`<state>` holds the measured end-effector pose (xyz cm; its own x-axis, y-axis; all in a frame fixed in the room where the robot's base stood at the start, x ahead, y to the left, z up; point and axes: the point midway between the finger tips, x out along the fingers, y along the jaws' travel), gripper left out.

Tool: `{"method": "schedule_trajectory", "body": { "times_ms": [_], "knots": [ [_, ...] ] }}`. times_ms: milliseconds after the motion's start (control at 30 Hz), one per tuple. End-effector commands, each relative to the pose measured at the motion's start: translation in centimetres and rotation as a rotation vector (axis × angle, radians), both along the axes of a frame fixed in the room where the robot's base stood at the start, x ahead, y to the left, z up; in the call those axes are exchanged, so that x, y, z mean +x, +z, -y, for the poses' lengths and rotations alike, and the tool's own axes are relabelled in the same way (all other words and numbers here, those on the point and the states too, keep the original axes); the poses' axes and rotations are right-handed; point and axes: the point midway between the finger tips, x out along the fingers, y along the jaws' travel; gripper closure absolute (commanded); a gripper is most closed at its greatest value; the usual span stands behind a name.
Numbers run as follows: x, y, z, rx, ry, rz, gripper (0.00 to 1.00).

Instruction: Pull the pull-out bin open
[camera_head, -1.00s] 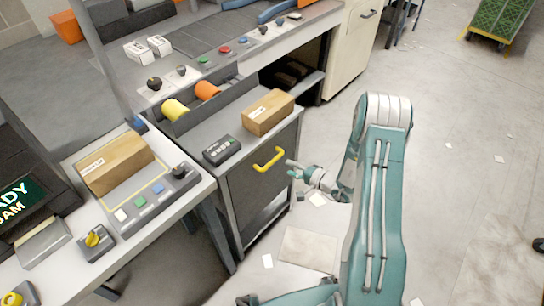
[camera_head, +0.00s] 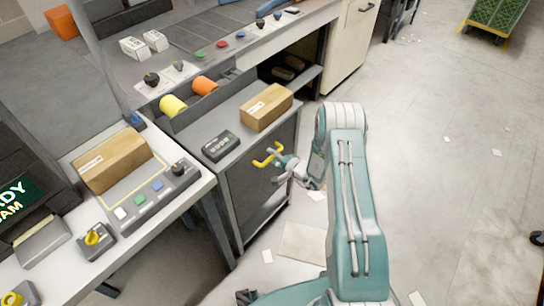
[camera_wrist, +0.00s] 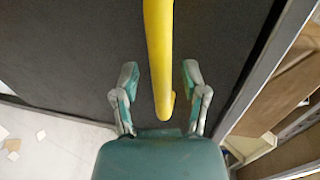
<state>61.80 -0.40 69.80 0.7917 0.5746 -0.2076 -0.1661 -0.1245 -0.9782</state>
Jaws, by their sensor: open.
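The pull-out bin (camera_head: 246,185) is a dark grey front panel under a small counter, and it looks shut. Its yellow handle (camera_head: 266,156) is on the upper part of the panel. In the wrist view the handle (camera_wrist: 159,55) is a yellow bar running down from the top edge, with the dark panel (camera_wrist: 70,50) behind it. My gripper (camera_head: 281,164) is at the handle's right end. In the wrist view my gripper (camera_wrist: 158,76) is open, one finger on each side of the bar, with gaps on both sides.
A scale table with a box (camera_head: 112,160) stands at left. Open floor (camera_head: 430,150) lies to the right, with scattered paper scraps.

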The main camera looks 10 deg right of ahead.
Motion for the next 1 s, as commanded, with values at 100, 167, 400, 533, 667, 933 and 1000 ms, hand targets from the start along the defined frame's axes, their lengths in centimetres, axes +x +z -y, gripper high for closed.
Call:
{"method": "schedule_trajectory", "body": {
  "times_ms": [100, 167, 400, 533, 667, 933, 1000],
  "knots": [
    [0.2, 0.0, -0.2, 0.001, 0.001, -0.001, 0.43],
    [0.2, 0.0, -0.2, 0.001, 0.000, -0.001, 0.43],
    [0.2, 0.0, -0.1, 0.001, 0.000, -0.001, 1.00],
    [0.2, -0.1, -0.1, 0.000, 0.000, -0.001, 1.00],
    [0.1, -0.2, -0.1, 0.000, 0.000, -0.004, 1.00],
    [-2.3, -0.2, 1.7, 0.001, -0.004, -0.008, 1.00],
    [-3.6, -0.2, 2.7, 0.002, -0.006, -0.009, 1.00]
  ]
}}
